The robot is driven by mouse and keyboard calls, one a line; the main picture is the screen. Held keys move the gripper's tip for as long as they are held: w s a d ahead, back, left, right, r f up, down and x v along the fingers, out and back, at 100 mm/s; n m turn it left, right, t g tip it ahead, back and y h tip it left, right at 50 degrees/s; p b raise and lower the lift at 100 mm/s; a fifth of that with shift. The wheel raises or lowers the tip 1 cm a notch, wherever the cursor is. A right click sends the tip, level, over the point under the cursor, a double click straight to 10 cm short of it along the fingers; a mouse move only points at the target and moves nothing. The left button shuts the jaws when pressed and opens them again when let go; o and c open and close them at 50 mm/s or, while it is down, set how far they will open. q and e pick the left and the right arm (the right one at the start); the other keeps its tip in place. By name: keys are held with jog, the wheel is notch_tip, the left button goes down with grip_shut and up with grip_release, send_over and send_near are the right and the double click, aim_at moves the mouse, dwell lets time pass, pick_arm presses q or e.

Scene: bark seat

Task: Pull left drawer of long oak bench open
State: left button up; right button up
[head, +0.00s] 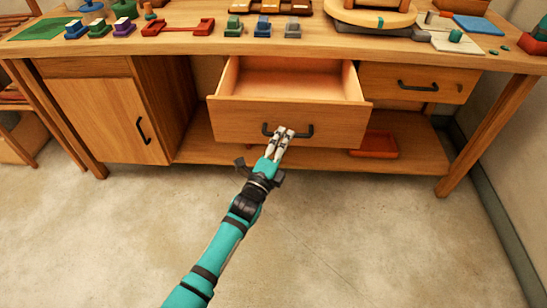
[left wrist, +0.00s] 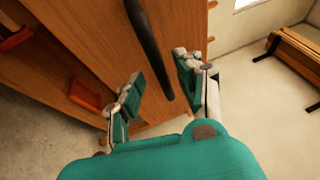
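The long oak bench (head: 185,160) has a left drawer (head: 232,118) that stands pulled well out, its pale inside (head: 290,85) bare where it shows. Its black bar handle (head: 305,131) is on the drawer front; it also shows in the left wrist view (left wrist: 148,40). My left gripper (head: 281,135) is at the handle in front of the drawer. In the left wrist view its two fingers (left wrist: 158,82) are apart, one on each side of the bar, with gaps showing. My right gripper is in neither view.
The right drawer (head: 385,85) is shut. A cupboard door (head: 105,115) is shut at the left. A red tray (head: 375,145) lies on the low shelf. Several coloured blocks and a round turntable (head: 370,14) stand on the bench top. The concrete floor (head: 340,230) in front is clear.

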pick_arm(q)
jog(key=v, duration=0.9)
jog(key=shift+s, duration=0.3)
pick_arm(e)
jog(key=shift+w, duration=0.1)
pick_arm(q)
jog(key=shift+a, duration=0.1)
